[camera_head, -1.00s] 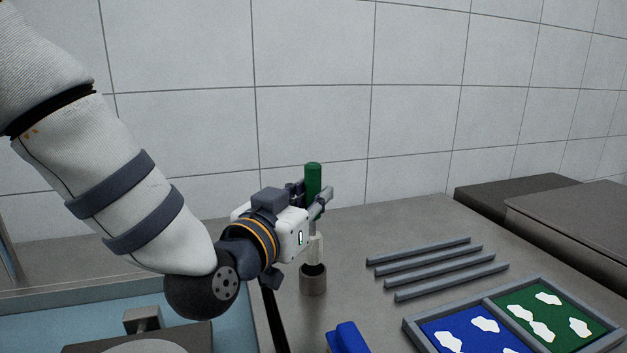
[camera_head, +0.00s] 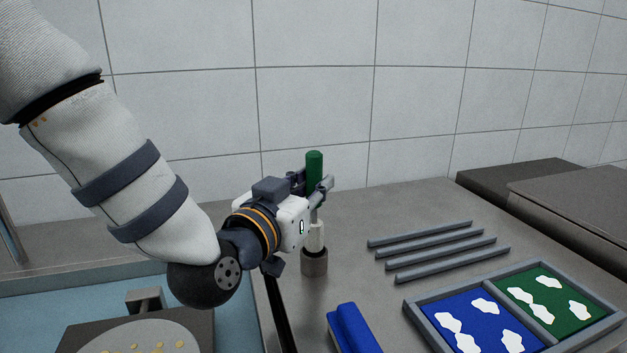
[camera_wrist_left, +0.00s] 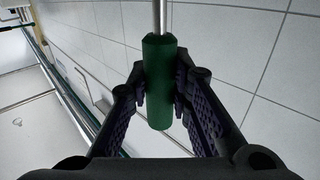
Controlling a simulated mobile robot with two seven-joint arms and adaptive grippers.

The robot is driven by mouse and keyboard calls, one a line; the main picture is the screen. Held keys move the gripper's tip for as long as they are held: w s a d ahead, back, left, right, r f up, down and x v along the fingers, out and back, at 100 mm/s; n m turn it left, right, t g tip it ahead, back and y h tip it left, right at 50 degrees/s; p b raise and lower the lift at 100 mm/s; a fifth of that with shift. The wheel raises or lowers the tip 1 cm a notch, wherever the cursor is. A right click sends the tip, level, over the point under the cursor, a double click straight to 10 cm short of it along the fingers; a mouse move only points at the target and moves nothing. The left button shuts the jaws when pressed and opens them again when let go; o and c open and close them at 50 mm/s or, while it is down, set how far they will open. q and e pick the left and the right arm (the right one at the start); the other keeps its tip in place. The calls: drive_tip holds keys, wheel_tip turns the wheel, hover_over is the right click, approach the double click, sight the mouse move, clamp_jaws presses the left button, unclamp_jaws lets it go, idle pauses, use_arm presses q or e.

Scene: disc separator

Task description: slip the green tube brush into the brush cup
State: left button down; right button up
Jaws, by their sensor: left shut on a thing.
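The tube brush has a green handle (camera_head: 314,166) on a thin metal stem with a pale bristle end (camera_head: 316,238). My left gripper (camera_head: 322,188) is shut on the handle and holds the brush about upright. The handle also shows between the fingers of my left gripper (camera_wrist_left: 160,85) in the left wrist view, with the stem running out of the frame. The brush cup (camera_head: 314,264) is a small grey-brown cylinder on the counter, directly below. The bristle end meets the cup's mouth; how deep it reaches inside is hidden. My right gripper is not in view.
Several grey bars (camera_head: 440,245) lie right of the cup. A divided tray (camera_head: 415,318) holds blue and green panels with white shapes. A blue block (camera_head: 352,328) lies in front. A blue basin (camera_head: 238,318) is at left. The tiled wall (camera_head: 420,100) stands behind.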

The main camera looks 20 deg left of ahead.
use_arm(q)
drive_tip(key=shift+f, duration=0.6)
drive_tip(key=shift+f+b, duration=0.4)
drive_tip(key=shift+f, duration=0.9)
drive_tip(key=shift+f, duration=0.1)
drive_tip(key=shift+f, duration=0.3)
drive_tip(key=c, duration=1.4)
unclamp_jaws()
drive_tip(key=shift+r, duration=0.1)
drive_tip(key=shift+o, duration=0.2)
